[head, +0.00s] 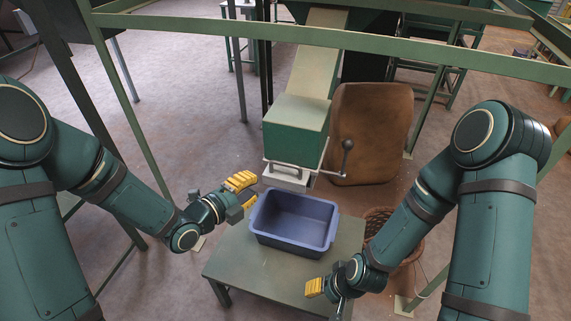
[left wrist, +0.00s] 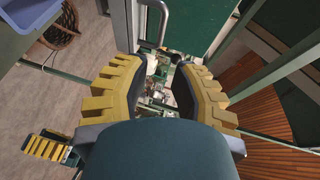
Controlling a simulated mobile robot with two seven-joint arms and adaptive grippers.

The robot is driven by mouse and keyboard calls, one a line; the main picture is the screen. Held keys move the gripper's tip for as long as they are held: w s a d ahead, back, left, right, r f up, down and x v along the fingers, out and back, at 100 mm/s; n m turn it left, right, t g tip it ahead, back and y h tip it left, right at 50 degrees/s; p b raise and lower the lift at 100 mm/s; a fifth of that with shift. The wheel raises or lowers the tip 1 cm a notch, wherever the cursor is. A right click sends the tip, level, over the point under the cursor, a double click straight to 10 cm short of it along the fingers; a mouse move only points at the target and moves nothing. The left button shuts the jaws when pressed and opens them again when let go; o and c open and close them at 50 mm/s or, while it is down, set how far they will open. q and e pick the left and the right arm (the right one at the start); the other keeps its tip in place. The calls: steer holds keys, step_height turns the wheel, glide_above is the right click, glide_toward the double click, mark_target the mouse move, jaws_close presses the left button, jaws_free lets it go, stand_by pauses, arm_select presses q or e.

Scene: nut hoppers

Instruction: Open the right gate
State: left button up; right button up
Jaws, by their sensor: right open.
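A pale gate (head: 288,178) with a metal bar handle (head: 290,166) sits at the lower mouth of a green hopper chute (head: 296,125). It is the only gate I can make out. A lever with a dark ball knob (head: 347,145) stands at the chute's right side. My left gripper (head: 247,192) is open and empty, left of the gate and apart from it. In the left wrist view its yellow fingers (left wrist: 160,85) are spread, and a metal handle (left wrist: 155,20) shows beyond them. My right gripper (head: 318,289) is open and low, over the table's front right.
A blue bin (head: 290,240) stands on a green table (head: 235,265) below the gate. A brown sack-like backrest (head: 370,130) and a wicker basket (head: 380,220) are to the right. A green frame rail (head: 330,41) crosses above. The table's left front is clear.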

mark_target(286, 165)
arm_select(q)
steer(key=x, duration=1.3)
steer(key=shift+w+d, duration=0.25)
steer(key=shift+d, duration=0.05)
jaws_close()
